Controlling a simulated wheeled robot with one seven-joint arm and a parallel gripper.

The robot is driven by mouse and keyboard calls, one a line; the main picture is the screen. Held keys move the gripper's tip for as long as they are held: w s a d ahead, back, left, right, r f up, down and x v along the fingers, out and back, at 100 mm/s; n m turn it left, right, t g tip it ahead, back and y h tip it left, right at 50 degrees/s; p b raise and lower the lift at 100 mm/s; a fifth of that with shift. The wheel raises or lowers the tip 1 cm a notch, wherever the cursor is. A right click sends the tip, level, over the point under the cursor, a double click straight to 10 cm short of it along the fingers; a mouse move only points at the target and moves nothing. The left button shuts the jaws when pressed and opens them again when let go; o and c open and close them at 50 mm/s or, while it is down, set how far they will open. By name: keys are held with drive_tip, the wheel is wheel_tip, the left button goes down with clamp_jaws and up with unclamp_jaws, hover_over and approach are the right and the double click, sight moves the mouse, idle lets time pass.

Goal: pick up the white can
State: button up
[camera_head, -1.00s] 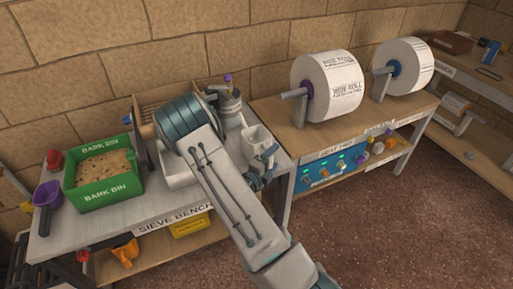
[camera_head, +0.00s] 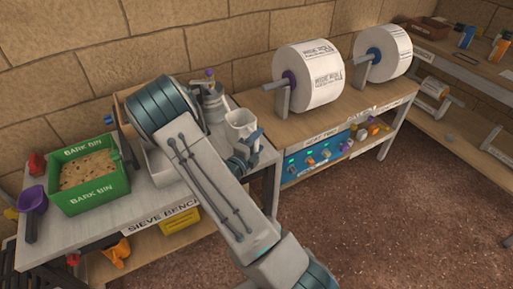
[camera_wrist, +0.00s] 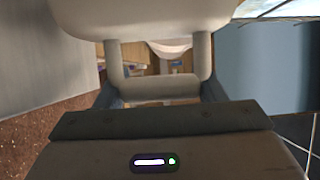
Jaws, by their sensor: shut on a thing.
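The white can (camera_head: 240,124) is at the right end of the sieve bench, in front of a grey metal canister. My gripper (camera_head: 244,148) is at its near side, partly hidden behind my own forearm. In the wrist view the white can (camera_wrist: 140,18) fills the top of the picture, with its loop handle (camera_wrist: 155,87) hanging towards me. The gripper fingers (camera_wrist: 162,98) lie at both sides of this handle and are shut on it. The can looks upright. Whether its base touches the bench cannot be told.
The grey canister (camera_head: 212,102) stands close behind the can. A green bark bin (camera_head: 92,180) and a purple scoop (camera_head: 32,202) are at the left of the bench (camera_head: 135,211). Large paper rolls (camera_head: 315,75) are on the bench to the right. The floor (camera_head: 360,220) at the right is clear.

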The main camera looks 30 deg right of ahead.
drive_tip(key=s+a+r+p, duration=0.1)
drive_tip(key=s+r+p, duration=0.5)
drive_tip(key=s, duration=0.5)
drive_tip(key=shift+a+r+p, duration=0.25)
drive_tip(key=shift+r+p, duration=0.1)
drive_tip(key=shift+p, duration=0.5)
drive_tip(key=shift+s, duration=0.15)
